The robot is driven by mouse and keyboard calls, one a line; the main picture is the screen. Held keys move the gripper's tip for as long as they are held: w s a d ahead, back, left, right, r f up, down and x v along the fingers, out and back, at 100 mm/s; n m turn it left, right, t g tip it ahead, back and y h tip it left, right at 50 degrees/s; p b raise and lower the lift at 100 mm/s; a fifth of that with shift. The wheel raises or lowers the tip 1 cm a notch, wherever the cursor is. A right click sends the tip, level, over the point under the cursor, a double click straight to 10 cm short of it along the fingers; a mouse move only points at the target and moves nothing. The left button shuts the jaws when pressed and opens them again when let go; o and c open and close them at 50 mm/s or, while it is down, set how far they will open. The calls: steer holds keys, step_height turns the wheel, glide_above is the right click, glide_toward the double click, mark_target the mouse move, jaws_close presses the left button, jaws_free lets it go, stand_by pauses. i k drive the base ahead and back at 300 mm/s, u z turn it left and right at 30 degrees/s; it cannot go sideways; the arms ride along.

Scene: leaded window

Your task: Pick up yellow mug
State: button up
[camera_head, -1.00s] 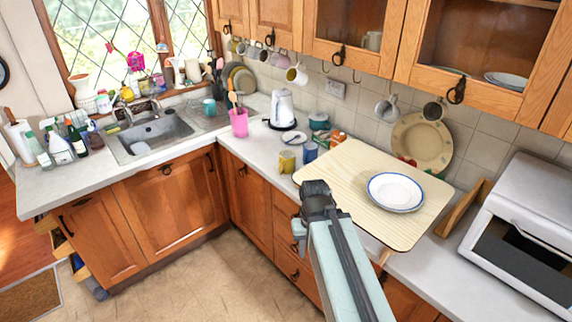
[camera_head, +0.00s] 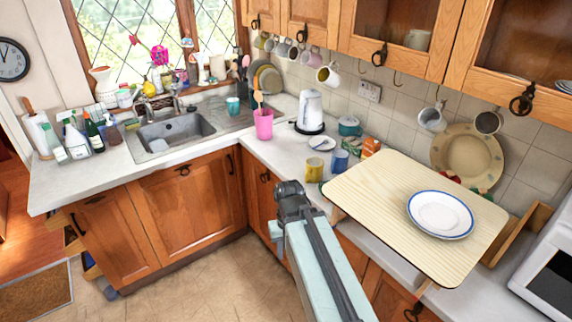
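A yellow mug (camera_head: 314,170) stands upright on the white counter, just left of a blue mug (camera_head: 340,160). Another mug, white outside with a yellow inside (camera_head: 327,75), hangs under the wall cupboards. My gripper (camera_head: 289,188) shows from behind at the end of my pale arm, in front of the counter edge. In the picture it is to the lower left of the yellow mug and apart from it. Its fingers are hidden, so I cannot tell whether it is open or shut.
A light wooden board (camera_head: 375,205) with a white plate (camera_head: 440,214) overhangs the counter at right. A pink cup (camera_head: 263,123) with utensils, a white kettle (camera_head: 310,110) and a small saucer (camera_head: 322,143) stand behind the mug. The sink (camera_head: 180,132) is at left.

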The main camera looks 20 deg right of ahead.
mark_target(313, 170)
steer(key=u, duration=0.65)
steer(key=i, duration=1.45)
steer(key=u, duration=0.1)
